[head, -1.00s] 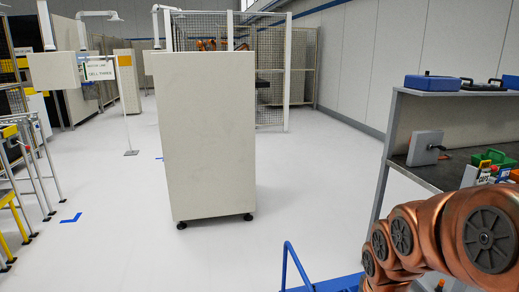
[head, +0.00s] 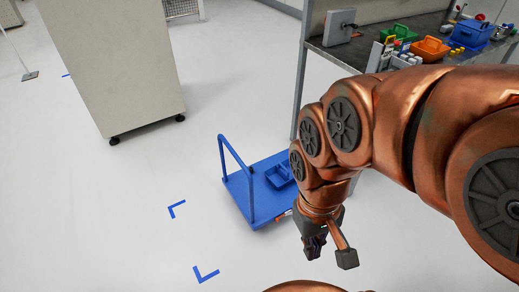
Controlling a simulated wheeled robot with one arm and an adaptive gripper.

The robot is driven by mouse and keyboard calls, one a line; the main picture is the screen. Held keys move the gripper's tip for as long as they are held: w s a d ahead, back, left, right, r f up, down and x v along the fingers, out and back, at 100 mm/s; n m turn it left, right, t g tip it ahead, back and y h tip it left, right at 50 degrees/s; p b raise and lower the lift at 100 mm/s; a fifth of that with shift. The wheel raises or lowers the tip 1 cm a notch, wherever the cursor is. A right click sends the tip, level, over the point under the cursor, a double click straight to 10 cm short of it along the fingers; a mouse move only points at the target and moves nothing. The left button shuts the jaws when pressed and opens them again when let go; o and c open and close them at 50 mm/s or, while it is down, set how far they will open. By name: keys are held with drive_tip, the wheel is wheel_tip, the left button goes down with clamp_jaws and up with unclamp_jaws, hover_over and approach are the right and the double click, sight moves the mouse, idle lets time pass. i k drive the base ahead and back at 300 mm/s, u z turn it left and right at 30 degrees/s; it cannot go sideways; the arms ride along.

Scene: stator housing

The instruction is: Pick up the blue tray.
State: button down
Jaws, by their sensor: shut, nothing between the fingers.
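A small blue tray (head: 281,177) with raised sides lies on the deck of a blue cart (head: 240,190). It sits toward the cart's right side, and part of it may be hidden behind my copper arm. My gripper (head: 312,250) hangs at the arm's end, pointing down. In the picture it is below and to the right of the tray, apart from it. It is shut and empty. A larger blue bin (head: 473,34) stands on the workbench at the upper right.
The workbench (head: 352,57) also holds a green bin (head: 398,33), an orange bin (head: 431,48) and a grey box (head: 339,27). A tall beige cabinet (head: 115,65) stands at the upper left. The cart's upright handle (head: 236,150) rises at its left. Floor left of the cart is clear.

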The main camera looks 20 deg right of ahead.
sight(280, 176)
drive_tip(key=z, duration=0.55)
drive_tip(key=k, duration=1.25)
drive_tip(key=z, duration=0.8)
drive_tip(key=i, duration=0.7)
drive_tip(key=u, duration=0.55)
drive_tip(key=i, duration=1)
drive_tip(key=u, duration=0.75)
